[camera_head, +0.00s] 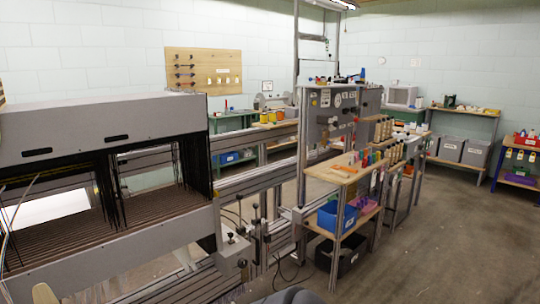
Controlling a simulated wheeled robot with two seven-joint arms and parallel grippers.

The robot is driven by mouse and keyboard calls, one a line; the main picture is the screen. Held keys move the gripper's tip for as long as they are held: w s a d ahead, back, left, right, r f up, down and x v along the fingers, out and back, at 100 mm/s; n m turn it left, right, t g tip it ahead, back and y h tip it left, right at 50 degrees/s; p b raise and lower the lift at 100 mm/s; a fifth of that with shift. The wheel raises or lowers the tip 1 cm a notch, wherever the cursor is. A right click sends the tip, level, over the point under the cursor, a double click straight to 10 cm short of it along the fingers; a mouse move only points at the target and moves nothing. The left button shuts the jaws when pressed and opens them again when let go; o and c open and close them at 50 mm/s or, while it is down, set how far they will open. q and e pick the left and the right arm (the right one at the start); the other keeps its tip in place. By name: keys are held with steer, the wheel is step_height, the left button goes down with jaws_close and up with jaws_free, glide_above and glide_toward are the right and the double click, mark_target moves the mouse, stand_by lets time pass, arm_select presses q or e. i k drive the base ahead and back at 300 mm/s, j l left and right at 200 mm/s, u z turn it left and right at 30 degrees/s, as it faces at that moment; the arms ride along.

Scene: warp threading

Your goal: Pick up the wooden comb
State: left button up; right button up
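I cannot make out the wooden comb for certain at this distance. A small wooden-topped table (325,174) stands right of centre. On it are small coloured items (371,157) and a flat orange-tan item (345,168), too small to identify. Neither of my grippers can be made out in this view. Dark grey rounded shapes show at the bottom edge, with no fingertips visible.
A large grey loom (105,125) with dark threads fills the left. Metal rails (255,180) run from it to a grey control cabinet (330,115). A blue bin (337,217) sits on the table's lower shelf. Open floor (450,235) lies at the right.

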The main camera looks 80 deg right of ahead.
mark_target(326, 170)
steer(key=z, duration=0.45)
steer(key=l+z, duration=0.15)
steer(key=z, duration=0.8)
steer(key=l+z, duration=0.1)
steer(key=z, duration=0.4)
steer(key=i+l+z, duration=0.2)
steer(key=l+z, duration=0.25)
steer(key=i+l+z, duration=0.2)
steer(key=z, duration=0.25)
steer(key=i+l+z, duration=0.2)
steer(key=i+z, duration=0.25)
steer(key=i+l+z, duration=0.1)
steer(key=i, duration=0.4)
steer(key=l, duration=0.1)
